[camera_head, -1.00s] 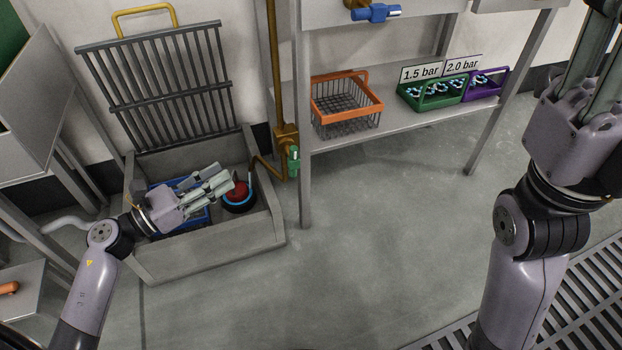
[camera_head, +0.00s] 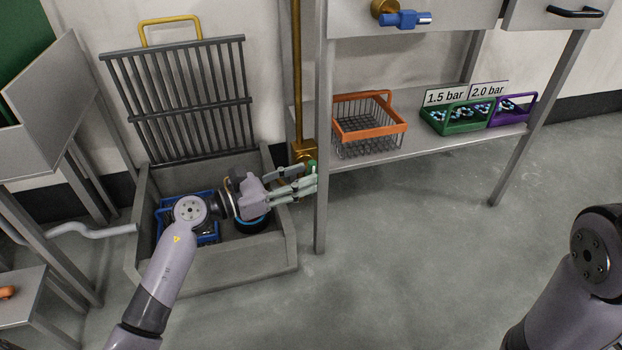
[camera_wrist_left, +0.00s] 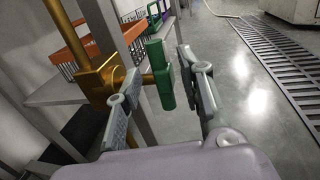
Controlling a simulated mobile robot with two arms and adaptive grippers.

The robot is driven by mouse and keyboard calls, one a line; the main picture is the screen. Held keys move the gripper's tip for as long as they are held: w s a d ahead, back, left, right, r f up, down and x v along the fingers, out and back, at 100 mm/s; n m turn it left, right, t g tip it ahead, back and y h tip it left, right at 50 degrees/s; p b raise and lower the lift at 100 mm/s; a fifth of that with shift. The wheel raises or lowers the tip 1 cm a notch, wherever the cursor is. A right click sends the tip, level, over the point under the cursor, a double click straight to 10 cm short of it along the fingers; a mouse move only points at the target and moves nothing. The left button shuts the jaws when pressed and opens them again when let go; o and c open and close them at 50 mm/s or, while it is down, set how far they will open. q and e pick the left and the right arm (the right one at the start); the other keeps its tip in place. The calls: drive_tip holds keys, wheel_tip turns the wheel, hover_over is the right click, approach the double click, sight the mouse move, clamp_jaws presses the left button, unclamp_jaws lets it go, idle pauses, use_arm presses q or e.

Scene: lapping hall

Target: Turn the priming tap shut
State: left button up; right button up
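The tap with a green handle (camera_head: 312,167) sits on a brass valve body (camera_head: 303,152) low on the brass pipe, beside the shelf leg. My left gripper (camera_head: 314,180) is at the handle and partly covers it in the head view. In the left wrist view, the green handle (camera_wrist_left: 160,72) stands between the two spread fingers of my left gripper (camera_wrist_left: 158,80), with a visible gap on the right side. The brass valve (camera_wrist_left: 100,82) is behind the left finger. My right gripper is out of view; only my right arm shows at lower right.
A grey shelf leg (camera_head: 320,215) stands close to the tap. A concrete pit (camera_head: 215,268) with a blue crate (camera_head: 205,238) lies below my left arm. An orange basket (camera_head: 370,130) and a green tray (camera_head: 455,118) are on the shelf. A blue-handled tap (camera_head: 408,19) is higher up.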

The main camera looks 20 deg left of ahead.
use_arm(q)
drive_tip(key=shift+b+x, duration=0.35)
drive_tip(key=shift+x, duration=1.2)
clamp_jaws()
